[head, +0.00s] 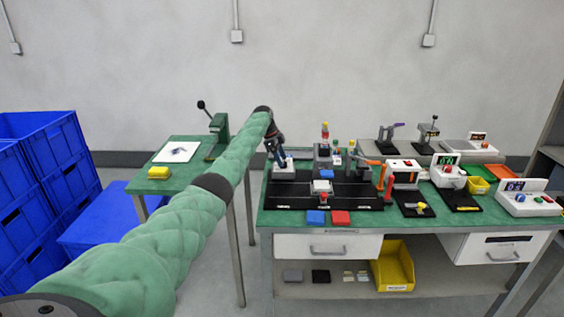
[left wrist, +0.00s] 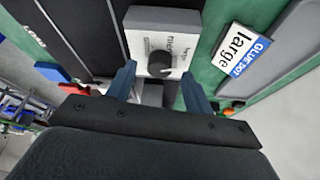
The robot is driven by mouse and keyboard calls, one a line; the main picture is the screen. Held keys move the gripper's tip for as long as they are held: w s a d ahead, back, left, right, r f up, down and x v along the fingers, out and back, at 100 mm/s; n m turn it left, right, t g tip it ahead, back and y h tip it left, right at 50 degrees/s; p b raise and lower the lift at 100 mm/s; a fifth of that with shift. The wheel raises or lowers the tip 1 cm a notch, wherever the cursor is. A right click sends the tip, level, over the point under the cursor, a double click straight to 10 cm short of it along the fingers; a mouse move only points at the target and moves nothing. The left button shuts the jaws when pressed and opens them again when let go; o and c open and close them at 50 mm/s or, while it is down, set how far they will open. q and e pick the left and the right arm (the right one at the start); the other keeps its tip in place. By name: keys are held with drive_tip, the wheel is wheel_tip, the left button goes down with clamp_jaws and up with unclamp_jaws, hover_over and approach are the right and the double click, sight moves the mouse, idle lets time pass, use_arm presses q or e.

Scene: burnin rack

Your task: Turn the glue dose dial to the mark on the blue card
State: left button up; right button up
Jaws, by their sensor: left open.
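The glue dose dial is a dark round knob (left wrist: 159,65) on a pale box (left wrist: 180,24) with small printed marks beside it. Which mark it points to cannot be made out. The card (left wrist: 240,50) is white with a blue strip, reads "GLUE DOT large", and lies on the green surface right of the box in the left wrist view. My left gripper (left wrist: 158,87) is open, its two fingers on either side of the dial, with no clear contact. In the head view my left gripper (head: 277,148) is over the pale box (head: 284,164) at the bench's left end. My right gripper is not in view.
Black fixtures (head: 283,190) fill the bench beside the box. A blue block (head: 316,217) and a red block (head: 340,217) lie at the front edge. Several devices stand to the right, including a white button box (head: 528,205). A side table (head: 158,187) stands left.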

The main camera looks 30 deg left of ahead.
use_arm(q)
drive_tip(key=b+v, duration=0.1)
drive_tip(key=v, duration=0.4)
drive_tip(key=shift+s+a+r, duration=0.1)
drive_tip(key=shift+a+r, duration=0.15)
drive_tip(key=shift+r, duration=0.3)
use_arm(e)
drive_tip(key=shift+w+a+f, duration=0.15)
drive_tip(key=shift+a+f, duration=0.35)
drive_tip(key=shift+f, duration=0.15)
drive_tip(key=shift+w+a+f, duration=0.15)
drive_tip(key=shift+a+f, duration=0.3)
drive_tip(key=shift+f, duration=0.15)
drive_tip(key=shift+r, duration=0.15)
